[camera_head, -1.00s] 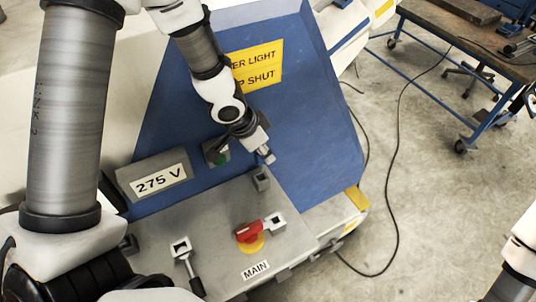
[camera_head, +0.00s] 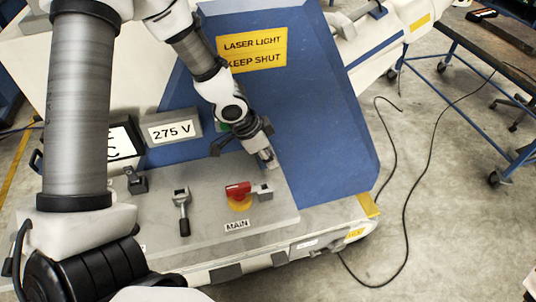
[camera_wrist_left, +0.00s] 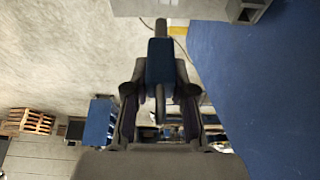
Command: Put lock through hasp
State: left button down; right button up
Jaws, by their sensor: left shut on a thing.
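In the left wrist view, a lock with a blue body (camera_wrist_left: 160,62) sits between the fingers of my left gripper (camera_wrist_left: 160,95), which is shut on it. A narrow bar shows beyond the body. In the head view, my left gripper (camera_head: 266,157) is over the back right part of the grey panel; the lock is hard to make out there. On the panel, a red switch (camera_head: 238,189) has a grey hasp-like tab (camera_head: 264,191) at its right, just in front of the gripper. I cannot tell whether the lock touches anything. My right gripper is out of view.
The panel (camera_head: 215,221) also carries a lever with a square-holed head (camera_head: 182,198). A "275 V" box (camera_head: 171,131) stands behind its left part. The blue housing (camera_head: 320,130) rises close behind the gripper. A cable (camera_head: 405,215) lies on open floor at the right.

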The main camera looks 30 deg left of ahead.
pick_arm(q)
jog(key=b, duration=0.4)
send_over(267, 185)
notch_tip(267, 185, down, 5)
jog(key=shift+f, duration=0.15)
jog(key=shift+s+d, duration=0.1)
jog(key=shift+d, duration=0.15)
jog(key=shift+a, duration=0.15)
dwell(0.8)
jog(key=shift+f+b, duration=2.45)
jog(key=shift+b, duration=0.2)
